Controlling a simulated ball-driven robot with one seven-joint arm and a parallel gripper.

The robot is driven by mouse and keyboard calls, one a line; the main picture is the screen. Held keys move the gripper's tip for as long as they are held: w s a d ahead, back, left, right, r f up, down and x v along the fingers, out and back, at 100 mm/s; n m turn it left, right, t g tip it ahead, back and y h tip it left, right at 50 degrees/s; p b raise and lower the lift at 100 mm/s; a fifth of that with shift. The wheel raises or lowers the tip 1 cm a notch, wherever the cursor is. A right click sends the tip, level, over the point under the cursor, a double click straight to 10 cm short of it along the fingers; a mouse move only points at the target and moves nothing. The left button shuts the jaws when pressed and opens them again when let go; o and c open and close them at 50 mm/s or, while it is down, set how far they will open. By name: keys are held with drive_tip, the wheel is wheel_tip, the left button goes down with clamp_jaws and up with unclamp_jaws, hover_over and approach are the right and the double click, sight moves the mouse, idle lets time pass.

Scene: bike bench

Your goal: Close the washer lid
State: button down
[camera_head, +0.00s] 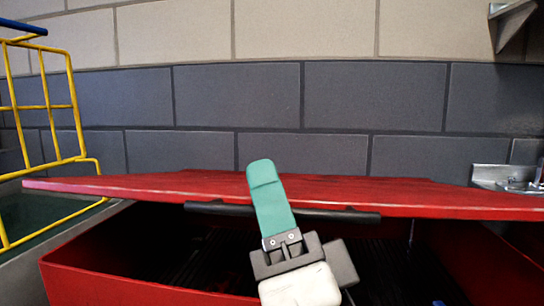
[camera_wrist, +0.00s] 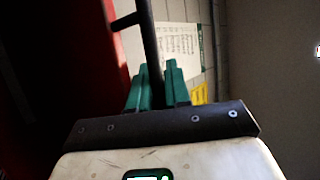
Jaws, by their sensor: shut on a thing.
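The red washer lid (camera_head: 420,195) stands partly open above the red washer tub (camera_head: 120,284) in the head view. A dark gap shows between the lid's front edge and the tub rim. A black bar handle (camera_head: 350,216) runs along the lid's front edge; it also shows in the wrist view (camera_wrist: 147,35). My gripper (camera_head: 262,172) has green fingers that cross the handle near its middle. In the wrist view the handle passes down between the fingertips (camera_wrist: 158,80), and the fingers are shut on it. The far finger is mostly hidden in the head view.
Metal fittings (camera_head: 505,178) sit at the right. A grey and beige block wall (camera_head: 300,95) closes the back. The wrist view shows a posted sheet (camera_wrist: 180,42).

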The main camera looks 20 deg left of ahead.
wheel_tip(320, 180, down, 12)
drive_tip(key=s+b, duration=0.2)
drive_tip(key=b, duration=0.3)
drive_tip(key=shift+s+d, duration=0.25)
drive_tip(key=shift+s, duration=0.1)
drive_tip(key=c, duration=1.3)
unclamp_jaws()
drive_tip(key=shift+o, duration=0.7)
drive_tip(key=shift+w, duration=0.1)
drive_tip(key=shift+d+f, duration=0.15)
drive_tip(key=b+v, duration=0.3)
drive_tip(key=v, duration=0.7)
drive_tip(key=shift+s+f, duration=0.2)
drive_tip(key=shift+s, duration=0.05)
